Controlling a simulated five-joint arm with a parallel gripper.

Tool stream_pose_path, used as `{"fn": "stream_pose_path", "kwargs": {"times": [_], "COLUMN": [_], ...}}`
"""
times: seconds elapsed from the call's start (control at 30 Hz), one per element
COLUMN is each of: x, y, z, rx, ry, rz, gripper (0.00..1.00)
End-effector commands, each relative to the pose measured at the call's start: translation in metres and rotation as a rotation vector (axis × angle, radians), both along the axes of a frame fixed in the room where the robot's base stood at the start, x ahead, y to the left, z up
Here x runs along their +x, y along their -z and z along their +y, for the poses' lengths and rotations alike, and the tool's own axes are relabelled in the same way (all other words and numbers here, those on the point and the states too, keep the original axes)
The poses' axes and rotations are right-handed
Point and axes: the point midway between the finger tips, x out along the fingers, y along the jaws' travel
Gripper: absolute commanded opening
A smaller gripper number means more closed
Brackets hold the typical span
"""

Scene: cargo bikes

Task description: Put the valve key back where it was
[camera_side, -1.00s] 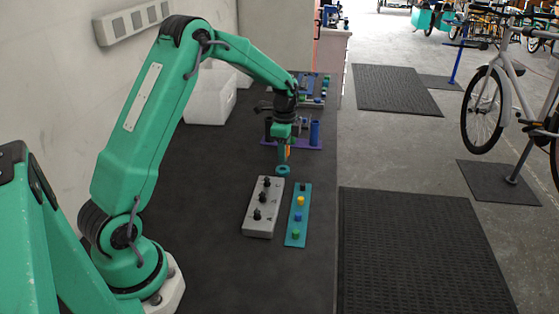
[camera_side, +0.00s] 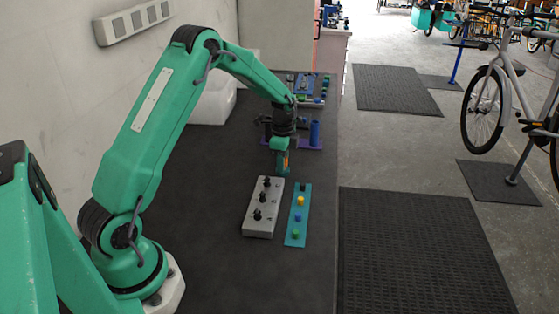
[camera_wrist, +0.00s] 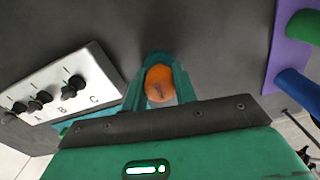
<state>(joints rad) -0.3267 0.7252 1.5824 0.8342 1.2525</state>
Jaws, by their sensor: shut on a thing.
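My gripper (camera_side: 283,170) is shut on the valve key (camera_wrist: 160,84), whose round orange top shows between the teal fingers in the wrist view. A bit of orange also shows at the fingers in the side view (camera_side: 287,160). The key's lower end is hidden. My gripper is low over the dark bench, just beyond the far end of the grey valve block (camera_side: 261,208). That block carries three black valves and, in the wrist view, the letters B and C. The purple rack (camera_side: 305,145) with a blue post (camera_side: 315,132) stands behind my gripper.
A teal strip (camera_side: 297,220) with coloured knobs lies right of the valve block. A white bin (camera_side: 214,103) stands by the wall. Another board with coloured parts (camera_side: 313,88) lies farther back. The bench is bare left of the valve block.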

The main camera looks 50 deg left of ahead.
Motion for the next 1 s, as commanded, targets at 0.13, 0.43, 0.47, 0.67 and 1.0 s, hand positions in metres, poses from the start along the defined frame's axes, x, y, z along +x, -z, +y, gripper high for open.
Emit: {"fn": "stream_pose_path", "kwargs": {"times": [0.13, 0.43, 0.47, 0.67, 1.0], "x": [0.000, 0.000, 0.000, -0.001, -0.002], "y": [0.001, 0.008, 0.009, 0.015, 0.016], "z": [0.000, 0.000, 0.000, 0.000, -0.002], "rx": [0.000, 0.000, 0.000, 0.000, -0.002], "ry": [0.000, 0.000, 0.000, 0.000, 0.001], "rz": [0.000, 0.000, 0.000, 0.002, 0.006], "gripper": [0.00, 0.00, 0.00, 0.00, 0.50]}}
